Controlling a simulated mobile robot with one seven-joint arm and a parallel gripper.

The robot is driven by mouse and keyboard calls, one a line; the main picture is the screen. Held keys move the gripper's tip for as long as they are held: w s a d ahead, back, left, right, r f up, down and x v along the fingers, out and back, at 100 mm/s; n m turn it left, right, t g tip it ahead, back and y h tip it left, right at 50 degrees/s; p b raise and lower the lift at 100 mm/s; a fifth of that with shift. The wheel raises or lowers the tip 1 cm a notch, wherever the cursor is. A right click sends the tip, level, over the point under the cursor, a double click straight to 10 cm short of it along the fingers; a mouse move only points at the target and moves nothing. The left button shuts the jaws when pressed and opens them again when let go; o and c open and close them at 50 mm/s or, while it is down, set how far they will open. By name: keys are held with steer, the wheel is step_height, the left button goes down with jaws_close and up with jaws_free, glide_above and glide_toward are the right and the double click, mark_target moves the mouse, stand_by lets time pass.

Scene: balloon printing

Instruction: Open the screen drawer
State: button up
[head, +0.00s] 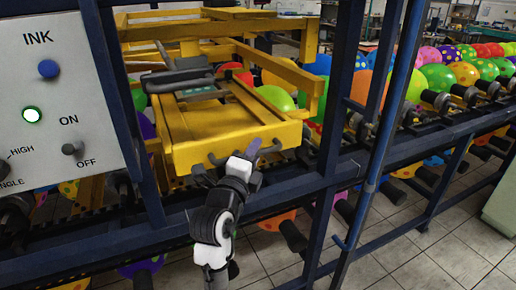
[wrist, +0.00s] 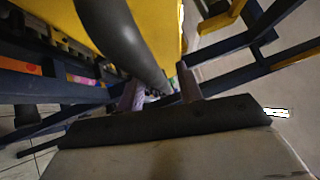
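The yellow screen drawer (head: 225,128) sits in the blue frame in the head view, its front facing me. A dark curved handle (head: 216,159) is fixed to its front. My gripper (head: 228,161) is at the handle, with one fingertip on each side in the picture. In the wrist view the thick dark handle (wrist: 125,40) comes down from the top towards the space between my fingers (wrist: 160,88). The fingers stand apart, and a gap shows between them. Whether either finger touches the handle is hidden.
A grey control panel (head: 62,95) with an ink button and an on/off knob is at the left. Blue frame posts (head: 338,120) and rails surround the drawer. Colourful balloons (head: 465,73) line the conveyor at the right. Tiled floor (head: 400,245) shows below.

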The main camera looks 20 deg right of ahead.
steer(key=shift+w, duration=0.1)
steer(key=shift+c, duration=0.5)
jaws_close()
